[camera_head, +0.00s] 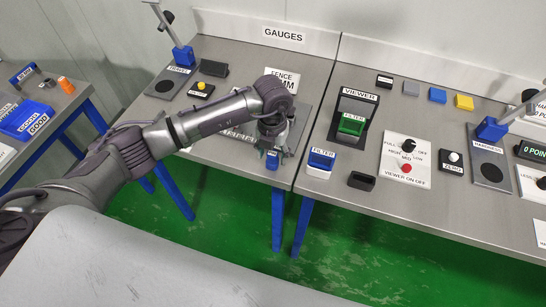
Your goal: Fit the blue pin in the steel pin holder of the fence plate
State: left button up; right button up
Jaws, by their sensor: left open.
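My left gripper (272,151) points down near the front edge of the left-hand table and is open. A small blue piece (272,162) shows right at its fingertips; it may be the blue pin, but it is too small to be sure. The fence plate (300,117) is a grey plate under the gripper, behind which stands the FENCE sign (283,78). My left arm and gripper cover much of the plate. I cannot make out the steel pin holder. My right gripper is not in view.
Left of the plate are a yellow button box (204,88) and a TRACER stand (182,56). Right of it, across the table seam, are the viewer (352,118), a blue filter (321,159), and a switch panel (407,160). A side table (40,135) stands far left.

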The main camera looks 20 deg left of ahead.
aim_at(272, 153)
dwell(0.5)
pick_arm(q)
jog(key=shift+c, duration=0.3)
grip_shut()
jog(key=shift+r, duration=0.15)
jog(key=shift+r+p, duration=1.85)
jog(key=shift+r, duration=1.05)
jog(key=shift+r, duration=0.1)
jog(key=shift+r+p, duration=1.15)
jog(key=shift+r, duration=0.7)
